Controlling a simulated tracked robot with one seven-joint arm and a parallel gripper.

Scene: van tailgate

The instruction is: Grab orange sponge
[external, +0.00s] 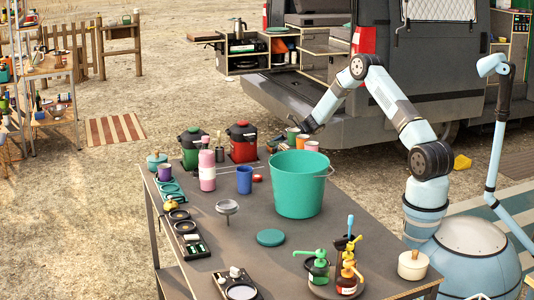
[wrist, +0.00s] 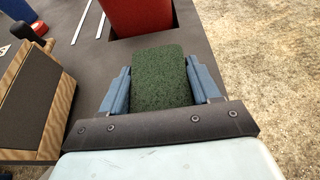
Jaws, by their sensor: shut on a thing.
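In the wrist view my gripper (wrist: 161,76) is closed on a block with a dark green, rough top, which looks like a scouring sponge (wrist: 160,82). The blue fingers press on its left and right sides. No orange face shows, so I cannot tell its colour underneath. In the external view my gripper (external: 306,126) is at the far right of the table, behind the coloured cups. The sponge cannot be made out there.
A red-bodied canister (external: 242,142) stands left of my gripper; a red surface (wrist: 142,14) fills the wrist view's top. A wood-edged dark box (wrist: 30,105) is at left there. Cups (external: 312,147) and a green bucket (external: 297,190) stand in front of my gripper.

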